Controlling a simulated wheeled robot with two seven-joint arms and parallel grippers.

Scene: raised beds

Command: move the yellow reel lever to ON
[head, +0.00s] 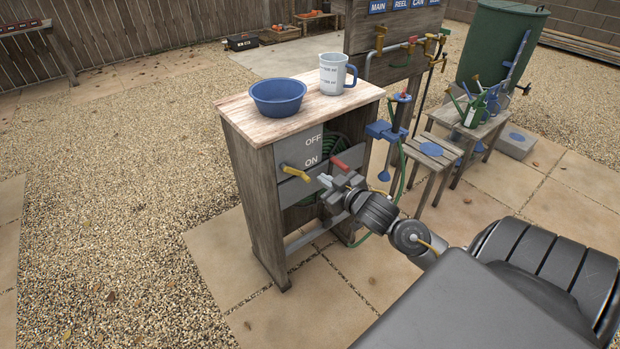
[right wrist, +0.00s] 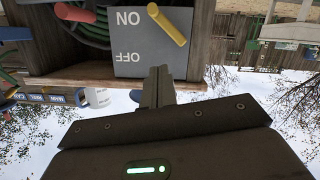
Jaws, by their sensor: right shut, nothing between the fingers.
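The yellow lever (head: 295,173) sticks out from a grey plate (head: 296,152) on the front of the wooden reel stand. The plate reads OFF above and ON below. The lever's base is at about the height of ON; I cannot tell its exact setting. In the upside-down right wrist view the yellow lever (right wrist: 168,25) stands beside the word ON. My right gripper (head: 323,180) is shut and empty, just right of the lever's end in the head view. In the right wrist view its fingers (right wrist: 159,75) show apart from the lever. My left gripper is not in view.
A red lever (head: 341,164) is close to my right gripper. A green hose (head: 334,148) is coiled inside the stand. A blue bowl (head: 278,97) and a measuring jug (head: 337,74) stand on top (head: 243,108). A small stool (head: 432,150) is to the right. Paving in front is clear.

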